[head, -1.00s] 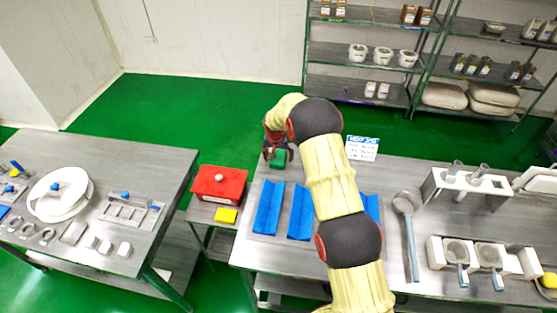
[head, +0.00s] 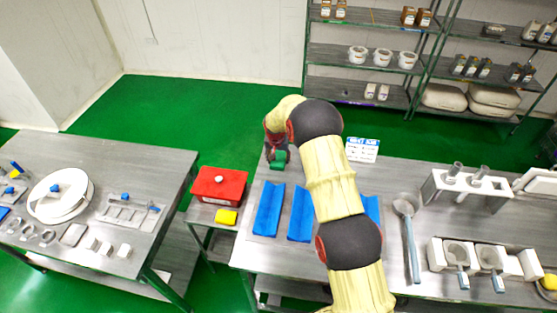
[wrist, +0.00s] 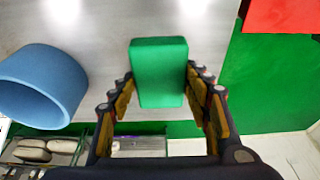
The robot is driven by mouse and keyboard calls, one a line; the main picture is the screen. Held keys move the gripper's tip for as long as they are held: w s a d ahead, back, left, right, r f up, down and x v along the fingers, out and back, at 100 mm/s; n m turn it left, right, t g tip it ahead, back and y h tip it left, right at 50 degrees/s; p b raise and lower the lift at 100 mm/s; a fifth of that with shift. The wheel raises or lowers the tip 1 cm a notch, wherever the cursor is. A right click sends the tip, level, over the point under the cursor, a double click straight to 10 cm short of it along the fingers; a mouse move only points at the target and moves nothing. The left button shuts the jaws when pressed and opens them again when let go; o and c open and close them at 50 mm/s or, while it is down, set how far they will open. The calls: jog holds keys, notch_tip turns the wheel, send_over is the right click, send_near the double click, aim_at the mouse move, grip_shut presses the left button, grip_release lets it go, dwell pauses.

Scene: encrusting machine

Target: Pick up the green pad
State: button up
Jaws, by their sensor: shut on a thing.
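The green pad (wrist: 158,72) is a small rectangular block between the two fingers of my gripper (wrist: 160,95) in the wrist view. The fingers are closed against its two sides. In the head view the green pad (head: 278,164) shows at the far left corner of the right-hand steel table, below my gripper (head: 277,156). Part of the gripper is hidden by my own arm. I cannot tell whether the pad touches the table or is lifted.
Blue trough-shaped pieces (head: 269,209) lie on the table near the pad. A red box (head: 219,184) and a yellow pad (head: 227,216) sit on a lower stand to the left. A white-and-blue sign (head: 362,149) stands at the table's back edge.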

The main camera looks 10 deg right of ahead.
aim_at(279, 157)
jog(key=shift+r, duration=0.5)
notch_tip(279, 157, up, 3)
jog(key=shift+f, duration=0.15)
jog(key=s+a+r, duration=0.2)
jog(key=s+r, duration=0.7)
jog(key=s, duration=0.4)
jog(key=shift+s+a+r, duration=0.15)
jog(key=shift+s+a, duration=0.2)
jog(key=shift+a, duration=0.05)
jog(key=o, duration=0.4)
jog(key=c, duration=0.3)
